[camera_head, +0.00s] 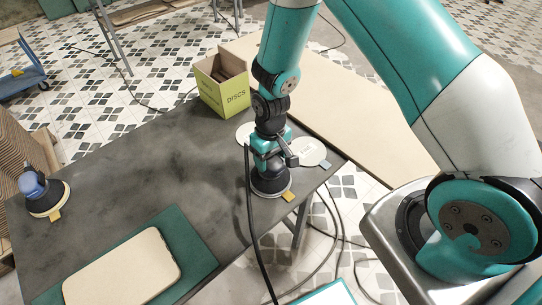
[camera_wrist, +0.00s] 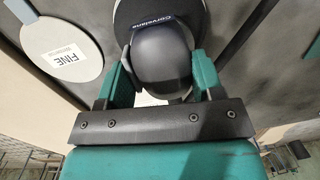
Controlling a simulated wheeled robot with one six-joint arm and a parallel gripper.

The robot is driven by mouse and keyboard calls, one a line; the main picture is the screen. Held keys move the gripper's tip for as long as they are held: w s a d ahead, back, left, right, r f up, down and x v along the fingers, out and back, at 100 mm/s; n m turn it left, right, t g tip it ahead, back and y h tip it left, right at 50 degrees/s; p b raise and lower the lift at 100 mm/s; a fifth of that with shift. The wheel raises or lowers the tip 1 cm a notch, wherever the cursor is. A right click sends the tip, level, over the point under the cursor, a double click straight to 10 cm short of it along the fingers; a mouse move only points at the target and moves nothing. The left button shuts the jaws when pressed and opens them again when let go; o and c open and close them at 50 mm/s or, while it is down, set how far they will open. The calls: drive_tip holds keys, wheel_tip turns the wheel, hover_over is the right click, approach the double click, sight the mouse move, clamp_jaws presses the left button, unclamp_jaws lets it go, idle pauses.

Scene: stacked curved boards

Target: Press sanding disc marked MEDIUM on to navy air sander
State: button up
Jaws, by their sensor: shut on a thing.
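My gripper (camera_head: 269,160) is shut on a dark sander (camera_head: 270,184), upright at the table's right end. In the wrist view my gripper's teal fingers (camera_wrist: 161,68) flank the sander's dark rounded body (camera_wrist: 163,50). A thin pale edge and yellow tab (camera_head: 287,195) show under its pad; any marking there is hidden. A blue-navy sander (camera_head: 33,184) stands at the table's left end, also with a pale rim and yellow tab (camera_head: 55,215). Pale discs lie behind the held sander, one at right (camera_head: 307,152) and one at left (camera_head: 244,133). The wrist view shows a disc marked FINE (camera_wrist: 62,47).
A yellow-green box marked DISCS (camera_head: 222,98) stands at the table's back edge. A pale curved board (camera_head: 125,272) lies on a green mat (camera_head: 192,244) in front. The middle of the dark table (camera_head: 135,165) is clear. A black hose hangs beside the held sander.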

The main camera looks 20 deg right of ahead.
drive_tip(key=shift+r, duration=0.1)
drive_tip(key=shift+r+p, duration=3)
drive_tip(key=shift+r, duration=0.95)
drive_tip(key=shift+a, duration=0.15)
